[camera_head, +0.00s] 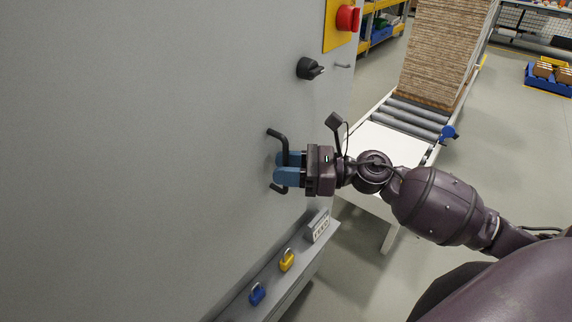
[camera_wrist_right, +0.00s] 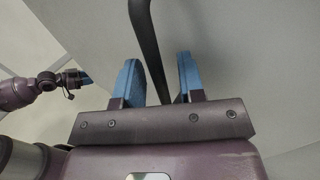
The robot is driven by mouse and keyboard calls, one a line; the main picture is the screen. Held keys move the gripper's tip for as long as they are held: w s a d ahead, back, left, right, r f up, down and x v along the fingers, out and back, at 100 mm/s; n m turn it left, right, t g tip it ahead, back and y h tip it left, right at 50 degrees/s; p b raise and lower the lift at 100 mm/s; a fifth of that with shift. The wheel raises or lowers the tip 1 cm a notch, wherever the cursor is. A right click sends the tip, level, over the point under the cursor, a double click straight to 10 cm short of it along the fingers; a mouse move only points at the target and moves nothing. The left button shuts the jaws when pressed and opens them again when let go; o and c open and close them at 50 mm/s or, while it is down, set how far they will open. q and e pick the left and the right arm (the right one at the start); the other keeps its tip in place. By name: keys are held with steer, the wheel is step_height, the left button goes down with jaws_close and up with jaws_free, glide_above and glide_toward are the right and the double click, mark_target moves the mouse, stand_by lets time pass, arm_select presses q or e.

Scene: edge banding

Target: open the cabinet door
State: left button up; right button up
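The grey cabinet door (camera_head: 150,150) fills the left of the head view and stands shut as far as I can see. Its black bar handle (camera_head: 284,143) stands out from the panel; it also shows in the right wrist view (camera_wrist_right: 146,35). My right gripper (camera_head: 284,169) is at the handle, with its blue fingers on either side of the bar. In the right wrist view the right gripper (camera_wrist_right: 161,75) has its fingers apart, with the bar between them and not visibly clamped. My left gripper (camera_wrist_right: 74,79) shows small at the left of that view; its finger opening is unclear.
A black rotary knob (camera_head: 310,68) and a red button (camera_head: 347,18) are above the handle. Below it a ledge holds a yellow padlock (camera_head: 287,261) and a blue padlock (camera_head: 257,294). A roller conveyor (camera_head: 408,120) with a stack of boards (camera_head: 446,50) stands behind my right arm.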

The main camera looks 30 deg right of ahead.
jaws_close()
steer(key=shift+s, duration=0.1)
stand_by(0.5)
